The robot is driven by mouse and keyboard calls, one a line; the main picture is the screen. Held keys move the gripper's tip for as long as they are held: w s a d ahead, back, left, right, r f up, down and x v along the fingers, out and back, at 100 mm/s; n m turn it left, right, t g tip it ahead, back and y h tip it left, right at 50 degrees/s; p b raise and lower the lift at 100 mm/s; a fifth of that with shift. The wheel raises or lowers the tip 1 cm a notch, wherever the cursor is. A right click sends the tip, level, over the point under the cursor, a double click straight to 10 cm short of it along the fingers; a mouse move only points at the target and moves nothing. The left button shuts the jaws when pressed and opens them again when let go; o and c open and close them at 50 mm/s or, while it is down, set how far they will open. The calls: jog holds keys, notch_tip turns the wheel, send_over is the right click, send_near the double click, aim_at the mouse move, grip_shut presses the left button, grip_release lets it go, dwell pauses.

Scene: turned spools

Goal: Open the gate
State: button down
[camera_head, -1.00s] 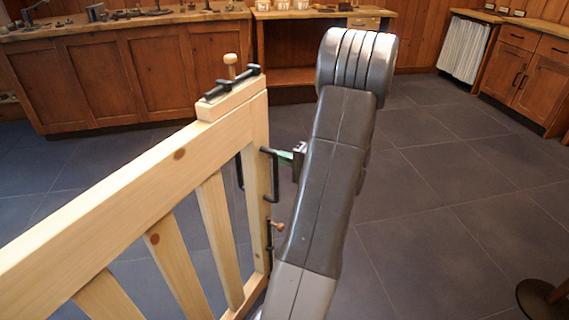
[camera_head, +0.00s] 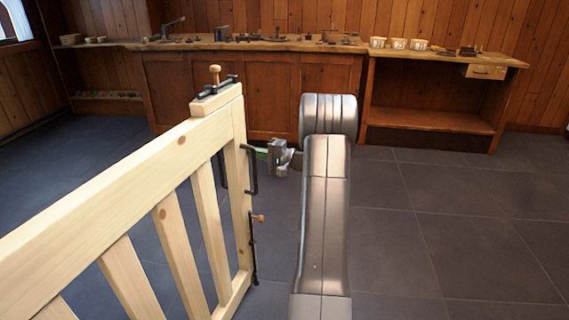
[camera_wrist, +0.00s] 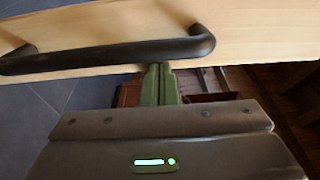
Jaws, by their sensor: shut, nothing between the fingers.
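The pale wooden gate (camera_head: 120,178) runs from the lower left to its free end at the picture's middle. No post shows beside that end. A black latch with a wooden knob (camera_head: 215,76) is on its top. A black handle (camera_head: 252,170) is on the end stile, and a black bolt with a wooden knob (camera_head: 257,218) is lower down. My gripper (camera_head: 260,150) is shut and empty at the handle's upper part. In the wrist view the green fingers (camera_wrist: 158,85) are together just below the handle (camera_wrist: 110,57); I cannot tell whether they touch it.
A wooden cabinet bench (camera_head: 250,90) with tools on top stands along the back wall. A side bench (camera_head: 435,121) with white pots and a drawer is at the right. The dark tiled floor (camera_head: 450,215) is clear on the right.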

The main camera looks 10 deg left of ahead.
jog(key=w+a, duration=0.2)
jog(key=a, duration=1.1)
jog(key=shift+w+a, duration=0.25)
jog(key=shift+d, duration=0.1)
jog(key=w+d, duration=0.1)
jog(key=d, duration=1.2)
jog(key=shift+w+d+p, duration=0.2)
jog(key=shift+d+p, duration=0.1)
jog(key=shift+d, duration=0.1)
jog(key=shift+a, duration=0.1)
jog(key=s+a, duration=0.1)
jog(key=a, duration=1.2)
jog(key=shift+s+a+b, duration=0.2)
jog(key=shift+a+b, duration=0.1)
jog(key=shift+b, duration=0.1)
jog(key=shift+d, duration=0.1)
